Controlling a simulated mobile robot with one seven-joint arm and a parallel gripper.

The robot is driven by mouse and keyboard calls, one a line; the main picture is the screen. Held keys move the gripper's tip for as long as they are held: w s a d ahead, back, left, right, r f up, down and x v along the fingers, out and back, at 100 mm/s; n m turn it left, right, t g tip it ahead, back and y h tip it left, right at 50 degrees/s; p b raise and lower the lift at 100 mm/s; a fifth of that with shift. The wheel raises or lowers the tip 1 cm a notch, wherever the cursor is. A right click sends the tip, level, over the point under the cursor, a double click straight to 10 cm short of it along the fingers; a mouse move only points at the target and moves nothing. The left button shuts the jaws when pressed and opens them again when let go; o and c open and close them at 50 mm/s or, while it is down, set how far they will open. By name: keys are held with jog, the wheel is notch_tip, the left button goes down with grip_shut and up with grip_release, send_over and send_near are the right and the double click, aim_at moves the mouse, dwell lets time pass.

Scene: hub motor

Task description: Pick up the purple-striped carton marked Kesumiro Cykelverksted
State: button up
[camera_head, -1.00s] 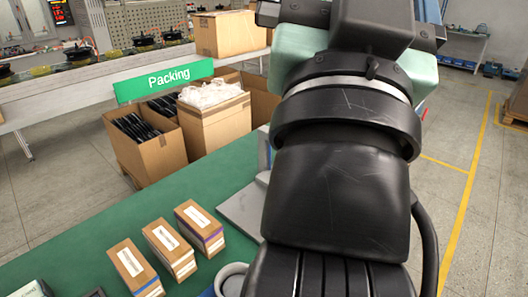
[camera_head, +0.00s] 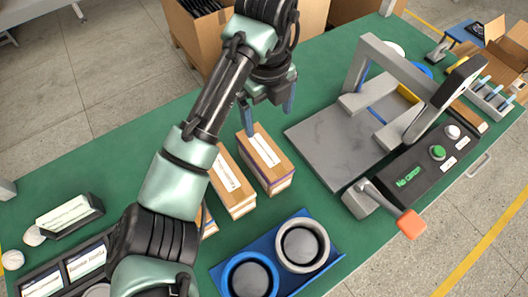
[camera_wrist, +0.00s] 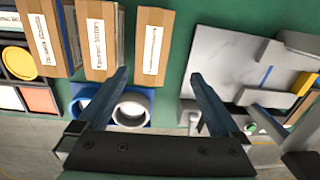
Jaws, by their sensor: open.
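The purple-striped carton (camera_head: 265,160) stands upright on the green table, rightmost in a row of brown cartons. It has a white label on top and a purple band near its upper edge. The label is too small to read. My gripper (camera_head: 269,108) is open and empty above and just behind this carton. In the wrist view, the rightmost carton (camera_wrist: 152,42) lies beyond the gap between my fingertips (camera_wrist: 159,75), towards the left finger. Nothing is between the fingers. The middle carton (camera_head: 232,183) stands close on the left; my arm mostly hides the third.
A grey fixture plate (camera_head: 320,140) with a raised frame lies right of the carton. A blue tray (camera_head: 322,262) with two rings is in front. A button box (camera_head: 425,160) and red-handled lever (camera_head: 410,224) stand further right. Cardboard boxes (camera_head: 195,40) stand behind the table.

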aim_at(264, 150)
jog(key=shift+g, duration=0.3)
jog(key=f+b, duration=0.1)
jog(key=f, duration=0.1)
jog(key=f+b, duration=0.1)
jog(key=f, duration=0.2)
jog(key=s+a+f+b, duration=0.1)
jog(key=f+b, duration=0.1)
jog(key=f, duration=0.1)
jog(key=shift+f, duration=0.2)
jog(key=shift+w+f, duration=0.2)
jog(key=shift+f, duration=1.1)
jog(key=shift+w+f, duration=0.15)
jog(key=shift+f, duration=1.15)
jog(key=shift+c, duration=0.3)
jog(key=shift+r, duration=0.1)
grip_shut()
